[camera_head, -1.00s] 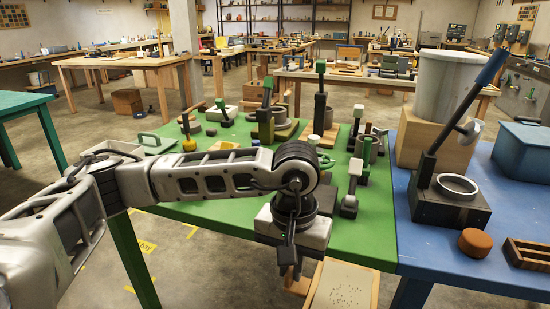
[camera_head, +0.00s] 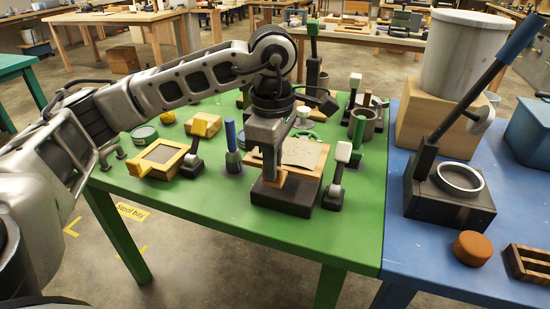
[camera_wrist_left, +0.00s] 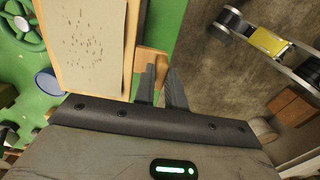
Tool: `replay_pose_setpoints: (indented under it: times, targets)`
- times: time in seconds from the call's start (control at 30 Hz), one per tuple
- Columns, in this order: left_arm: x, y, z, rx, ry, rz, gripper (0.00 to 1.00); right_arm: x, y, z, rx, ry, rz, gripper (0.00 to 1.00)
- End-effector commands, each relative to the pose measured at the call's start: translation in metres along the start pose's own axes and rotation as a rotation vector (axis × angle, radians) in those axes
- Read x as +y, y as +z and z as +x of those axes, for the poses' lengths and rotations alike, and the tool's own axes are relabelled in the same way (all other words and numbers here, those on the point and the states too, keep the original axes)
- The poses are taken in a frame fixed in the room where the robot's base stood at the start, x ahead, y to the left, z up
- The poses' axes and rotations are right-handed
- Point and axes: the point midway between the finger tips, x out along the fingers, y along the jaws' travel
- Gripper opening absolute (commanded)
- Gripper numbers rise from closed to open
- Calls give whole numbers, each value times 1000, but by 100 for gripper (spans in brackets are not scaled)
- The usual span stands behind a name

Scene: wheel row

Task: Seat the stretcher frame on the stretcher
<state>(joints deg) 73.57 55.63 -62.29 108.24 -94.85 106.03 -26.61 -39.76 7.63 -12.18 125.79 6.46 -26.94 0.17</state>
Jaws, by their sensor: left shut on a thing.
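My left gripper (camera_head: 270,168) stands upright over the front part of the green table. In the left wrist view its fingers (camera_wrist_left: 162,85) are closed at a small wooden tab (camera_wrist_left: 150,62) on the edge of the stretcher frame. The stretcher frame (camera_head: 302,180) is a flat wooden rim around a pale speckled panel, which also shows in the left wrist view (camera_wrist_left: 93,42). It lies about level, right behind the gripper. A dark block (camera_head: 285,198) is below its front edge, perhaps the stretcher; I cannot tell whether they touch. My right gripper is out of view.
A tall lever press (camera_head: 450,195) stands on the blue table. The green table's front right is clear.

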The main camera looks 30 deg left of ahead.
Motion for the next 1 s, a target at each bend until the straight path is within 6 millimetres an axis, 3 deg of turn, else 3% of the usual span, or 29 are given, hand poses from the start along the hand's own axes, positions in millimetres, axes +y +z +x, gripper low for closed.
replay_pose_setpoints:
  times: [0.27,0.73,1.0]
  targets:
    - [0,2,3,1,2,1,0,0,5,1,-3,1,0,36]
    - [0,2,34,0,2,3,0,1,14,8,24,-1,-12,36]
    - [0,2,40,0,2,3,0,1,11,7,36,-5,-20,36]
